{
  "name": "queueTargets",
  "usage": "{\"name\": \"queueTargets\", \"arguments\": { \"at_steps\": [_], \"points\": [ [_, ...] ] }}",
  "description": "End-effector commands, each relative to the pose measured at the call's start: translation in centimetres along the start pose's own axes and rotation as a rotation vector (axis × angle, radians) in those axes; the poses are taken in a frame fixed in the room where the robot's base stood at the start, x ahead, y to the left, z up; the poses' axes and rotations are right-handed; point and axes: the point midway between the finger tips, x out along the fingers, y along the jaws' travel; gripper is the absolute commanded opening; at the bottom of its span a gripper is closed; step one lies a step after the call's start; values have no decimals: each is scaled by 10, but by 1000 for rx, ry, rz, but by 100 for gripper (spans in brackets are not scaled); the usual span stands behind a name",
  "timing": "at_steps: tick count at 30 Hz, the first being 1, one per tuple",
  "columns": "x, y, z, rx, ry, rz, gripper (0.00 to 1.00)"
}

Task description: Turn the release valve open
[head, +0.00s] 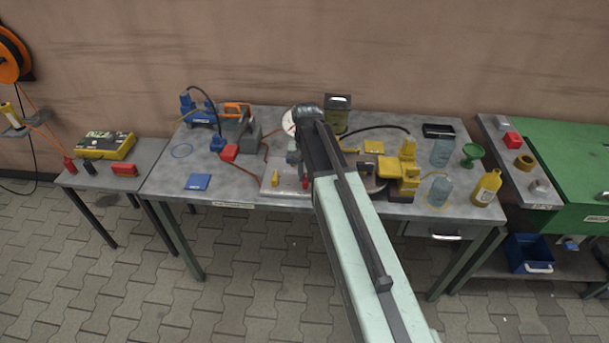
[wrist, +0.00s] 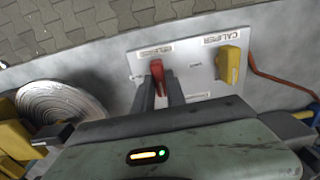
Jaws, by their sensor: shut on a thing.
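A pale panel (wrist: 194,88) lies on the workbench and carries two valve handles. The red handle (wrist: 157,72) stands under a small label that seems to read RELEASE. The yellow handle (wrist: 229,64) is under a label reading CALIPER. My gripper (wrist: 160,86) is shut on the red handle, with its dark fingers at the handle's near end. The red handle points roughly away from my gripper in the wrist view; its base is partly hidden by the fingers. In the head view the panel (head: 288,188) and the yellow handle (head: 275,177) show left of my arm.
A yellow pump (head: 403,172) with a black hose stands right of my arm. A red-brown hose (wrist: 280,82) runs beside the panel. A blue unit (head: 200,110) stands at the back left.

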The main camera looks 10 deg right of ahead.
Motion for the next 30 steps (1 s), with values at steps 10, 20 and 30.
{"name": "queueTargets", "arguments": {
  "at_steps": [10,20,30],
  "points": [
    [0,-1,-3,-1,8,-2,30],
    [0,0,-1,0,4,-1,38],
    [-40,0,-2,0,3,-1,38]
  ]
}}
